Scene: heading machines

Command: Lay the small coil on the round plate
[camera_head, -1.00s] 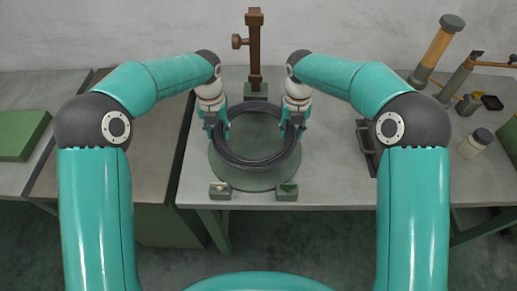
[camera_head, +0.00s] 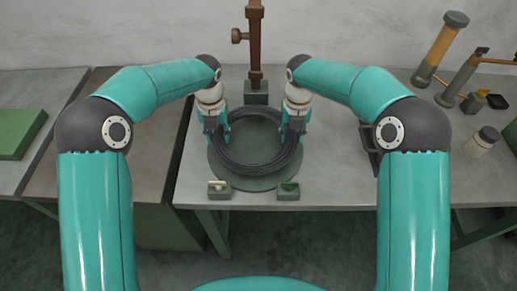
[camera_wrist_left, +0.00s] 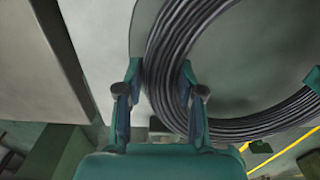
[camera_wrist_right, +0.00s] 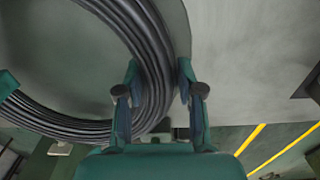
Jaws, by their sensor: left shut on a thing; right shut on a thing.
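The small coil (camera_head: 256,170) is a ring of dark cable, held level between my grippers. The round plate (camera_head: 256,185) is green-grey and lies under the coil; its front rim and middle show. I cannot tell whether the coil touches it. My left gripper (camera_head: 216,135) is shut on the coil's left side, and my right gripper (camera_head: 292,134) on its right side. The coil (camera_wrist_left: 180,40) passes between the left fingers in the left wrist view. It also passes between the right fingers in the right wrist view (camera_wrist_right: 150,60).
A brown post (camera_head: 255,45) on a green base stands behind the plate. Two small green blocks (camera_head: 219,190) (camera_head: 288,191) sit at the table's front edge. A dark handled item (camera_head: 368,145) and a capped jar (camera_head: 481,141) are at the right. Bare table lies right of the plate.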

